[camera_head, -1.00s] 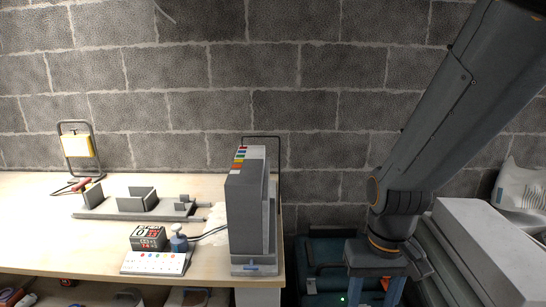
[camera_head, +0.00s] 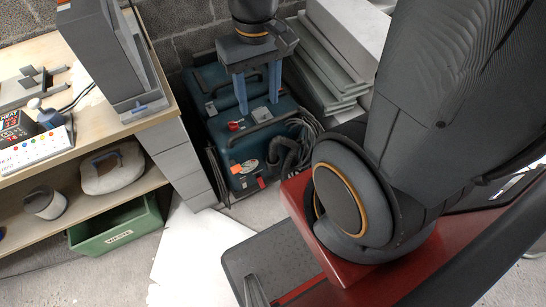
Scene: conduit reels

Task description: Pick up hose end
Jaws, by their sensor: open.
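A dark ribbed hose (camera_head: 304,148) hangs at the right front side of a teal machine (camera_head: 221,125) on the floor. Its thick dark end piece (camera_head: 279,152) appears to rest against the machine's front right corner. My gripper (camera_head: 258,106) points down over the machine's top, its two blue fingers apart with nothing between them. The fingers are to the upper left of the hose end. How high they are above the machine's top is hard to tell.
A wooden workbench (camera_head: 49,48) with a grey upright unit (camera_head: 112,60) stands left of the machine. A green bin (camera_head: 118,228) sits below the bench. Grey slabs (camera_head: 325,75) are stacked right of the machine. White sheets (camera_head: 190,255) lie on the floor in front.

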